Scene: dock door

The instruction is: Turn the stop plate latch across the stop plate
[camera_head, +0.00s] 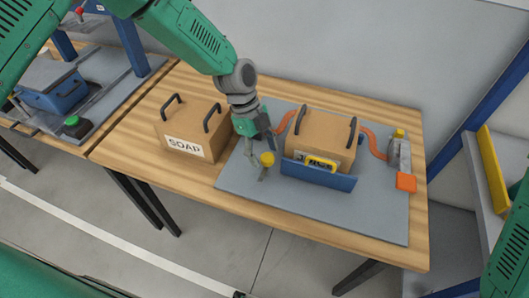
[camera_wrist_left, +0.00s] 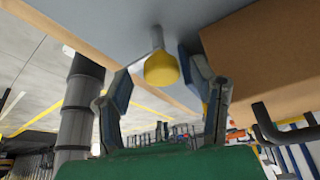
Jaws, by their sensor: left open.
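The stop plate latch has a yellow knob (camera_head: 267,158) and a short grey bar (camera_head: 262,174). It sits on the grey board just left of the blue stop plate (camera_head: 318,172), its bar pointing toward the near edge, apart from the plate. The stop plate stands along the near side of a handled cardboard box (camera_head: 321,138). My left gripper (camera_head: 261,149) is lowered over the latch. In the left wrist view, its open fingers (camera_wrist_left: 157,76) stand on either side of the yellow knob (camera_wrist_left: 162,70), with visible gaps. My right gripper is out of view.
A SOAP box (camera_head: 191,128) stands on the wooden table to the left. The grey board (camera_head: 375,220) carries orange hose pieces, a grey fitting (camera_head: 399,153) and an orange block (camera_head: 406,182) on the right. The board's near right area is clear.

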